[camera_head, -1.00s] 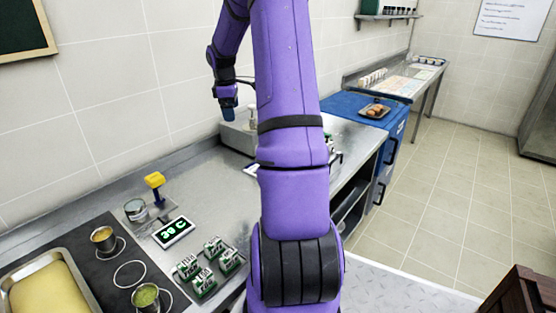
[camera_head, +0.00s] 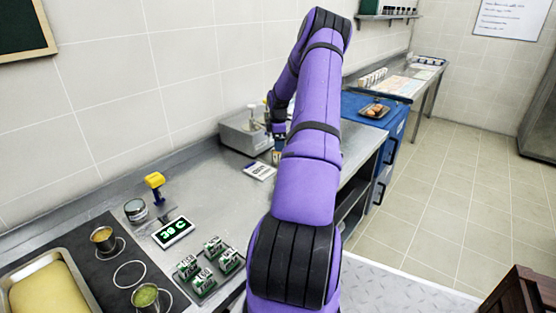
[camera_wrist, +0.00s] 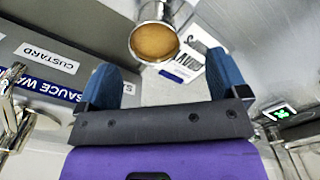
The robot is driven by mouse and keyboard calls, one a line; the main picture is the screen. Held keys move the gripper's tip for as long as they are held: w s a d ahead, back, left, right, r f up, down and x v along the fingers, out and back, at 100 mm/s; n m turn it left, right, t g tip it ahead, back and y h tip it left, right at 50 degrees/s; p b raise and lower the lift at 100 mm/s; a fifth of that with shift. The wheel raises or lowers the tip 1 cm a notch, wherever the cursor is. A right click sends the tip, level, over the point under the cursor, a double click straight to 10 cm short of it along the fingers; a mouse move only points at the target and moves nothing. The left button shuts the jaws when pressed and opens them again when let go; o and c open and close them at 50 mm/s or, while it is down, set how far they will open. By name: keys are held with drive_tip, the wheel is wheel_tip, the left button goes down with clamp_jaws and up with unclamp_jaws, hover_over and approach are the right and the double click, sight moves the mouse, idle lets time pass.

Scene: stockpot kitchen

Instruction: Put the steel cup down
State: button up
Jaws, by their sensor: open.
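A steel cup (camera_wrist: 158,38) with brown contents shows at the top of the wrist view, beside a white lettered card (camera_wrist: 192,66). My gripper (camera_wrist: 163,76) is open, with its two blue fingers spread wide. The cup lies beyond the fingertips, roughly in line with the gap, and neither finger appears to touch it. In the head view my gripper (camera_head: 277,129) is low over the far part of the steel counter, by the grey box; my arm partly hides the area under it.
The grey box (camera_head: 240,134) carries CUSTARD and SAUCE labels in the wrist view. A lit display (camera_head: 174,232) and small green-based blocks (camera_head: 204,280) are nearby.

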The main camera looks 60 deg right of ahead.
drive_tip(key=f, duration=0.8)
drive_tip(key=shift+w+d, duration=0.2)
drive_tip(key=shift+d, duration=0.05)
drive_tip(key=c, duration=1.2)
drive_tip(key=shift+r, duration=0.15)
drive_tip(key=shift+r, duration=0.5)
drive_tip(key=shift+s+a+r, duration=0.15)
drive_tip(key=shift+r, duration=0.5)
drive_tip(key=shift+s+a+r, duration=0.1)
drive_tip(key=shift+a+r, duration=0.05)
drive_tip(key=shift+r, duration=0.45)
drive_tip(key=s+a, duration=0.3)
drive_tip(key=a, duration=0.1)
drive_tip(key=s+a+r, duration=0.1)
drive_tip(key=s+a, duration=0.6)
drive_tip(key=shift+a+r, duration=0.15)
drive_tip(key=shift+a, duration=0.15)
